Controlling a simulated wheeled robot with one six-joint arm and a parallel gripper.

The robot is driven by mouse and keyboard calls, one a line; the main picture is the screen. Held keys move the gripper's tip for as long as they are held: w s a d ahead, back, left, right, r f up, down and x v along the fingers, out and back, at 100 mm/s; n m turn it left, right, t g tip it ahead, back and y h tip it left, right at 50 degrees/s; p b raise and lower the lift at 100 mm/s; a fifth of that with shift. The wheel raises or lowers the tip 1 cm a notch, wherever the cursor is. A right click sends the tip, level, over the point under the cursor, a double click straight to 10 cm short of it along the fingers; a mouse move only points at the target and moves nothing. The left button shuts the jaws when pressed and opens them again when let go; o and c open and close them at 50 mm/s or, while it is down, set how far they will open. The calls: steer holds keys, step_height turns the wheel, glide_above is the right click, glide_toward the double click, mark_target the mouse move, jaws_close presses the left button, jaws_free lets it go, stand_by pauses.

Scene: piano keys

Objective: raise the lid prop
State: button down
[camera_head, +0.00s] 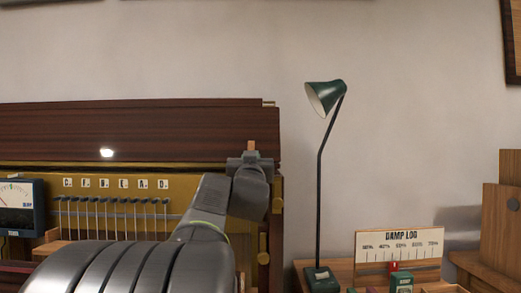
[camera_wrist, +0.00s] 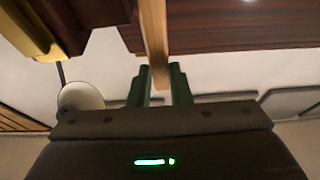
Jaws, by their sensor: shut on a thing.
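The lid prop is a thin strip of light wood. In the wrist view the prop (camera_wrist: 154,35) runs down between the two green fingers of my gripper (camera_wrist: 161,75), which is shut on it. In the head view only a short orange-brown end of the prop (camera_head: 251,146) shows above my gripper (camera_head: 250,157), at the right end of the piano. The dark red-brown lid (camera_head: 130,129) spans the top of the piano; its wood also shows beside the prop in the wrist view (camera_wrist: 230,28). The prop's far end is out of the wrist view, so its seating cannot be told.
A green lamp (camera_head: 325,95) stands right of the piano, close to my gripper. A damp log board (camera_head: 400,245) stands on the side table. A dial meter (camera_head: 17,208) is at the far left. A row of hammers (camera_head: 115,213) sits below the lid.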

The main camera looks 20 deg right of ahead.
steer(key=t+b, duration=0.1)
steer(key=b, duration=0.2)
steer(key=shift+s+a+f, duration=0.1)
steer(key=shift+s+f, duration=0.25)
steer(key=shift+s, duration=0.05)
steer(key=shift+s+b, duration=0.1)
steer(key=shift+b, duration=0.55)
steer(key=c, duration=1.3)
jaws_free()
steer(key=shift+s+r, duration=0.1)
